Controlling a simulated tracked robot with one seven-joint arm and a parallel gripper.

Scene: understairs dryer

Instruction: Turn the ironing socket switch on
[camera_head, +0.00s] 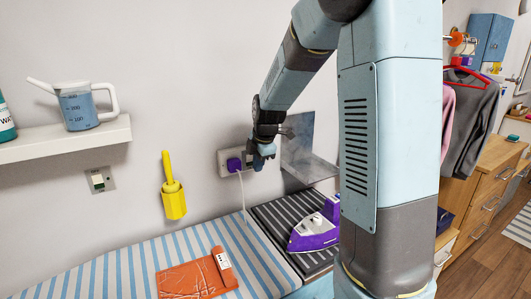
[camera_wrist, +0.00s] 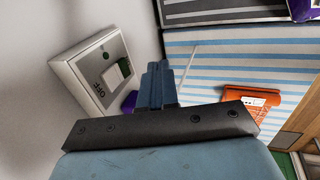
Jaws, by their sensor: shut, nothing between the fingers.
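The ironing socket (camera_head: 223,157) is a pale plate on the wall with a purple plug (camera_head: 234,165) in its left part. In the wrist view the socket (camera_wrist: 75,72) shows a white rocker switch (camera_wrist: 114,77), the word OFF beside it and a green patch. The purple plug (camera_wrist: 129,102) is partly hidden behind my gripper there. My gripper (camera_head: 264,152) is shut and empty in front of the socket's right part, hiding the switch in the head view. In the wrist view my fingertips (camera_wrist: 158,68) are right of the switch; I cannot tell whether they touch it.
A purple iron (camera_head: 315,235) stands on a dark ribbed rest beside a metal plate (camera_head: 300,145). A yellow brush holder (camera_head: 173,201) and another wall switch (camera_head: 100,180) are left of the socket.

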